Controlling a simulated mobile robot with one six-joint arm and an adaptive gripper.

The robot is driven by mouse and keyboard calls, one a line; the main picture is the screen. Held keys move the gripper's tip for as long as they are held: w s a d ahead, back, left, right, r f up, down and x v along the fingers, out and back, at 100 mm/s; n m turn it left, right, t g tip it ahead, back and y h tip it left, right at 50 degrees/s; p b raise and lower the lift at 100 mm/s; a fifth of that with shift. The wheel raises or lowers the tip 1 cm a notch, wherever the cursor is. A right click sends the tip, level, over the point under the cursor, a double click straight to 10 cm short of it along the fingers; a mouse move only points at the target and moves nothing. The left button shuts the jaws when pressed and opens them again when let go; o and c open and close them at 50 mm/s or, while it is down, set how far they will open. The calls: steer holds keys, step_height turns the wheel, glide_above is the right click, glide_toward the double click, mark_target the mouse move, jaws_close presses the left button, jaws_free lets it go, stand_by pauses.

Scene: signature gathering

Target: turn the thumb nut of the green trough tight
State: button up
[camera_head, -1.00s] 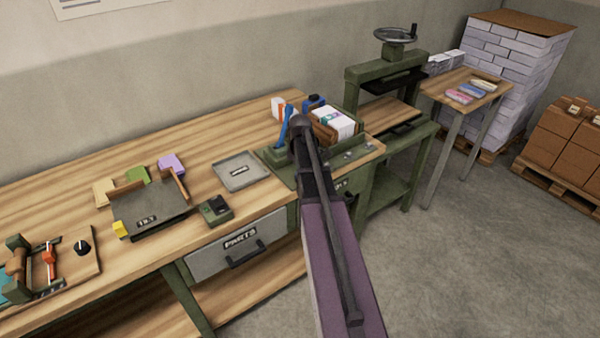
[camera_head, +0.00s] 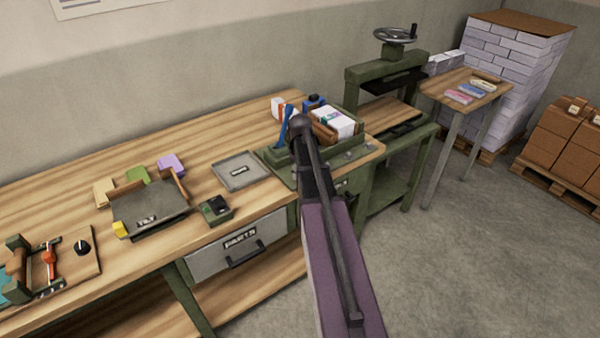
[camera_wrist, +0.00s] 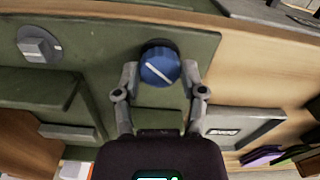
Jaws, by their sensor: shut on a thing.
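The thumb nut (camera_wrist: 158,66) is a round blue knob with a white line across its face, seen in the wrist view against the green trough (camera_wrist: 105,35). My gripper (camera_wrist: 160,72) has one finger on each side of the nut and is shut on it. The white line slants from upper left to lower right. In the head view, my arm covers part of the green trough (camera_head: 280,157) and hides the nut and my fingertips.
A grey knob (camera_wrist: 40,45) sits left of the nut in the wrist view. In the head view, a blue lever (camera_head: 286,122) and a white paper block (camera_head: 334,121) stand close to my arm. A grey tray (camera_head: 240,170) lies to the left.

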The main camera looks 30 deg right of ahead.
steer(key=m, duration=0.5)
steer(key=shift+m, duration=2.6)
steer(key=o, duration=1.2)
steer(key=shift+c, duration=0.2)
